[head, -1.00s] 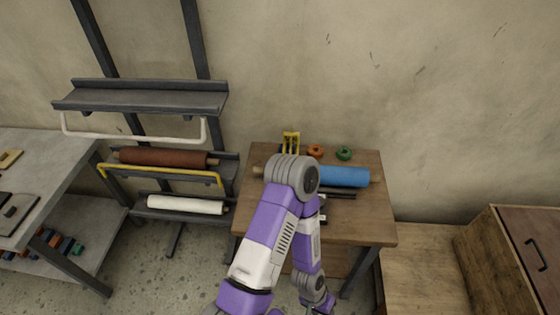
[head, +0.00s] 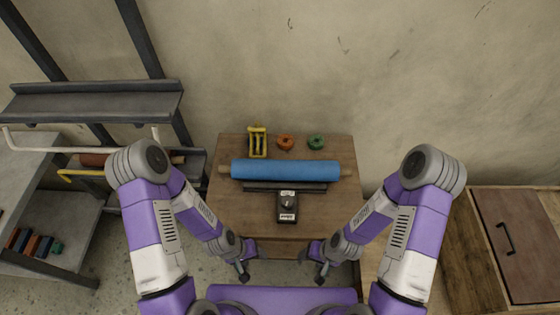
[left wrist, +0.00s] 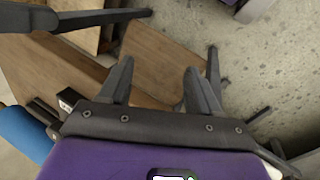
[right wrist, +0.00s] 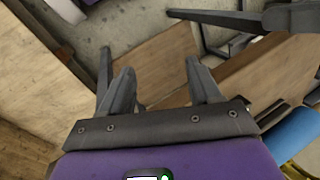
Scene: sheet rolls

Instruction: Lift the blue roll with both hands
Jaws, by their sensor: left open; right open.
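The blue roll (head: 284,170) lies level on the wooden table (head: 230,218), with a short wooden core end showing at each side. Part of it also shows at the left edge of the left wrist view (left wrist: 22,130) and at the right edge of the right wrist view (right wrist: 292,135). My left gripper (head: 243,277) is at the table's front edge, apart from the roll; its fingers are spread and empty in the left wrist view (left wrist: 158,80). My right gripper (head: 321,277) is likewise near the front edge, with empty spread fingers in the right wrist view (right wrist: 160,80).
A dark bar (head: 285,187) and a small black and grey device (head: 287,206) lie in front of the roll. A yellow tool (head: 257,141), an orange ring (head: 285,142) and a green ring (head: 316,142) sit behind it. A metal rack (head: 95,103) stands left; a wooden cabinet (head: 500,235) stands right.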

